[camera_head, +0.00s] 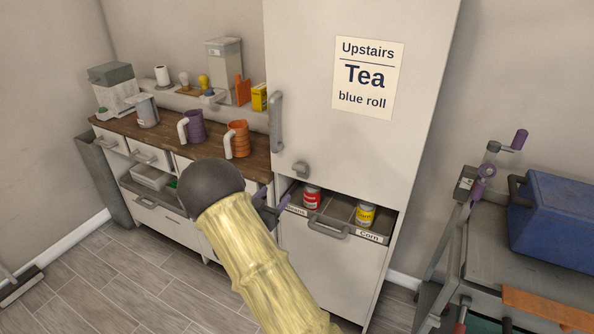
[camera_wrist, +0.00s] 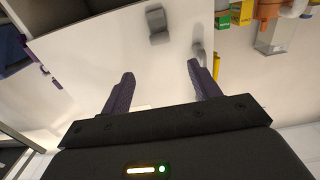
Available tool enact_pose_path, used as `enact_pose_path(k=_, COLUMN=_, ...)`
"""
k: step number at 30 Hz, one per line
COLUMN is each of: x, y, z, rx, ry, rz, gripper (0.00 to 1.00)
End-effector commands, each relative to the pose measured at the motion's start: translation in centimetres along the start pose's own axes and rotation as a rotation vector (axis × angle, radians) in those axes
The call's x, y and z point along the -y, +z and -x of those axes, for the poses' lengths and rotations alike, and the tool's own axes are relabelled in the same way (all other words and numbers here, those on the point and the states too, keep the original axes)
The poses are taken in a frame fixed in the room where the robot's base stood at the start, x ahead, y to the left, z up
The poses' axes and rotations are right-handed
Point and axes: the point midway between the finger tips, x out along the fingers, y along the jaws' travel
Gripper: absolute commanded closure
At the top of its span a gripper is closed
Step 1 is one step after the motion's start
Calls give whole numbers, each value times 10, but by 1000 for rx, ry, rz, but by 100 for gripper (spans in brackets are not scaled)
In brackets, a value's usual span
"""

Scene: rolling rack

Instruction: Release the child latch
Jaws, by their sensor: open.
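The child latch (camera_head: 301,170) is a small grey block on the front of the tall white cupboard door, right of and below the long grey door handle (camera_head: 275,122). In the wrist view, which is upside down, the latch (camera_wrist: 157,25) shows at the top, beyond and between my fingertips. The handle (camera_wrist: 201,60) shows behind the right finger. My gripper (camera_wrist: 158,80) is open and empty, with two purple fingers apart. In the head view my gripper (camera_head: 275,208) is partly hidden behind my arm, below and left of the latch.
A drawer (camera_head: 330,229) under the door holds a red can (camera_head: 311,197) and a yellow can (camera_head: 364,214). A counter (camera_head: 160,133) with jugs stands left. A trolley (camera_head: 480,257) with a blue box (camera_head: 555,222) stands right. A sign (camera_head: 368,78) hangs on the door.

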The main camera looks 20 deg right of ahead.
Motion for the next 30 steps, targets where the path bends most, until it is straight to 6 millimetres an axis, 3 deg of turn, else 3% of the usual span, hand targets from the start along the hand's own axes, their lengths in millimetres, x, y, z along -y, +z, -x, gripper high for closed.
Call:
enact_pose_path(k=21, x=-1, y=-1, z=-127, rx=-1, ry=2, rz=0, gripper=38)
enact_pose_path(k=30, x=0, y=-1, z=-154, rx=-1, ry=-1, rz=0, gripper=38)
